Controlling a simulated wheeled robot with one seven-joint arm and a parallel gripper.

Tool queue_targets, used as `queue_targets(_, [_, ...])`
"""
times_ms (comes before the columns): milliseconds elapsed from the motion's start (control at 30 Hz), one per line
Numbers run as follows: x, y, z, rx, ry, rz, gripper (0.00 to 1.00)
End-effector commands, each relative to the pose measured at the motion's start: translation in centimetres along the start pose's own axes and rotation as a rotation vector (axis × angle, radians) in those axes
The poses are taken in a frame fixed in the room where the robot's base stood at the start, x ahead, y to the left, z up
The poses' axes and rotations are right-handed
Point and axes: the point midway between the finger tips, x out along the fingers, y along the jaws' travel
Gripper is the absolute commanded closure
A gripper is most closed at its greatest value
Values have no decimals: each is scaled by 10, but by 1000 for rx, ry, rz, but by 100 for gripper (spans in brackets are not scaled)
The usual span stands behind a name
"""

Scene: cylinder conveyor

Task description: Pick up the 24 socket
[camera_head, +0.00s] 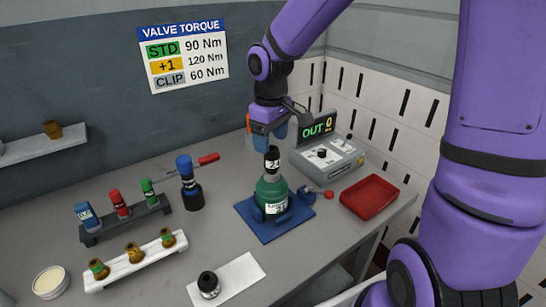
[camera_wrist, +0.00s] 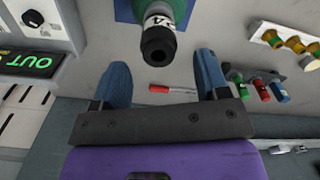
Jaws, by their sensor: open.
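A black socket (camera_head: 272,160) with a white band marked 24 sits upright on top of the green cylinder (camera_head: 270,190). In the wrist view the socket (camera_wrist: 158,45) points its dark open end toward the camera, ahead of the gap between my fingers. My gripper (camera_head: 267,137) is open and empty, just above and behind the socket. Its two blue fingers (camera_wrist: 162,78) are spread apart in the wrist view and do not appear to touch the socket. The cylinder stands in a blue base (camera_head: 247,217).
A control box (camera_head: 328,160) with a display reading OUT and a red tray (camera_head: 370,197) stand right of the cylinder. A dark blue tool (camera_head: 190,185) stands at left, near racks of coloured pieces. Another black socket (camera_head: 208,284) sits on a white mat (camera_head: 245,275). A red-handled screwdriver (camera_head: 208,159) lies behind.

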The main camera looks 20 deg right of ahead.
Motion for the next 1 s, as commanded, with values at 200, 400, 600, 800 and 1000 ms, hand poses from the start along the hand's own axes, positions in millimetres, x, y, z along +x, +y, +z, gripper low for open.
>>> queue_targets(200, [13, 0, -1, -1, 0, -1, 32])
queue_targets(400, [38, 2, -3, -2, -3, -3, 32])
queue_targets(600, [58, 2, -4, -2, 0, -1, 32])
queue_targets(800, [60, 2, -4, -1, 0, 1, 32])
queue_targets(1000, [60, 2, -4, -1, 0, 1, 60])
